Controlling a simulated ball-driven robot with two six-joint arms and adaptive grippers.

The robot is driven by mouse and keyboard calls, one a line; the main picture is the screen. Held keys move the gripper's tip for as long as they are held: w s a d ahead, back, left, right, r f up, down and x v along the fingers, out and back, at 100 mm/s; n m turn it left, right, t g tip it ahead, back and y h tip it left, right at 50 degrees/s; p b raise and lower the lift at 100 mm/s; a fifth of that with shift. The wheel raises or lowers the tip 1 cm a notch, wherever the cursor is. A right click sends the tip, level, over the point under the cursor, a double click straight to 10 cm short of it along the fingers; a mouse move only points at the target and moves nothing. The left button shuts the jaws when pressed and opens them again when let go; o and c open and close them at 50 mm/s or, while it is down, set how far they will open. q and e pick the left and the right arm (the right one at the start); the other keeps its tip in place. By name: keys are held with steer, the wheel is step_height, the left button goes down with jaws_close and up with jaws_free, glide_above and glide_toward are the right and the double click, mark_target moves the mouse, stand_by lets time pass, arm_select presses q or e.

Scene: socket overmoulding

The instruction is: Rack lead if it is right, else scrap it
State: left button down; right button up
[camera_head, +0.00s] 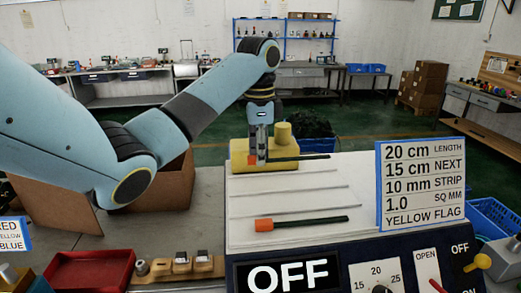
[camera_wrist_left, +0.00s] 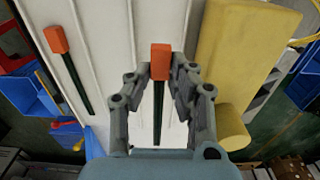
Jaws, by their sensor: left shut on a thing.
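My left gripper (camera_head: 257,157) is shut on the orange end (camera_wrist_left: 160,62) of a lead at the far side of a sloping white board (camera_head: 290,205). The dark body of this lead (camera_head: 300,157) points right in the head view; it also shows in the left wrist view (camera_wrist_left: 158,112). I cannot tell whether it touches the board. A second lead (camera_head: 310,221) with an orange end lies across the near part of the board; it also shows in the left wrist view (camera_wrist_left: 75,80). A sign (camera_head: 421,185) reads 20 cm length, 10 mm strip, yellow flag. My right gripper is out of view.
A yellow block (camera_head: 240,150) with a round post (camera_head: 283,133) stands behind the board. The front panel (camera_head: 335,270) reads OFF and has a dial and switches. At left are a red tray (camera_head: 90,285), a wooden holder (camera_head: 205,268) and a cardboard box (camera_head: 165,190).

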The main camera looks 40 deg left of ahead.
mark_target(259, 184)
arm_select(q)
steer(key=shift+s+f, duration=0.25)
steer(key=shift+f, duration=0.8)
steer(key=shift+f+b, duration=0.45)
steer(key=shift+f, duration=1.35)
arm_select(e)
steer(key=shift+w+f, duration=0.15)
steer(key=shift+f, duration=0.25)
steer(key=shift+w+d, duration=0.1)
arm_select(q)
steer(key=c, duration=1.1)
jaws_free()
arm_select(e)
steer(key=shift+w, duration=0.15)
